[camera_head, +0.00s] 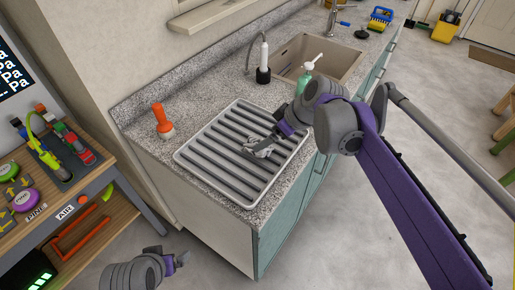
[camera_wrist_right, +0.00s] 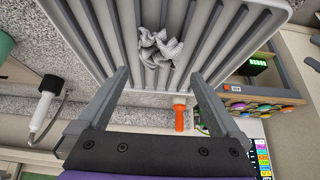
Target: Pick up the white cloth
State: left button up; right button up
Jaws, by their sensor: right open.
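The white cloth (camera_head: 264,150) is a small crumpled piece lying on the ribbed grey drying rack (camera_head: 205,165) on the counter. In the right wrist view the cloth (camera_wrist_right: 160,48) lies just beyond the fingertips, roughly centred between them. My right gripper (camera_head: 268,141) is over the rack close to the cloth and partly covers it in the head view. In the right wrist view my right gripper (camera_wrist_right: 159,75) is open with nothing between its fingers. My left gripper (camera_head: 180,259) is low at the bottom left, away from the counter; its opening is too small to tell.
An orange-handled brush (camera_head: 162,121) stands left of the rack. A wooden workbench (camera_head: 90,215) with coloured tools is at the left. The floor right of the cabinets is mostly clear.

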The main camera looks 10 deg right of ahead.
jog(key=shift+d+x, duration=0.15)
jog(key=shift+x, duration=1.65)
jog(key=shift+d+x, duration=0.15)
jog(key=shift+x, duration=1.6)
jog(key=shift+s+f, duration=0.15)
jog(key=c, duration=1.2)
notch_tip(320, 180, up, 10)
jog(key=shift+p, duration=0.3)
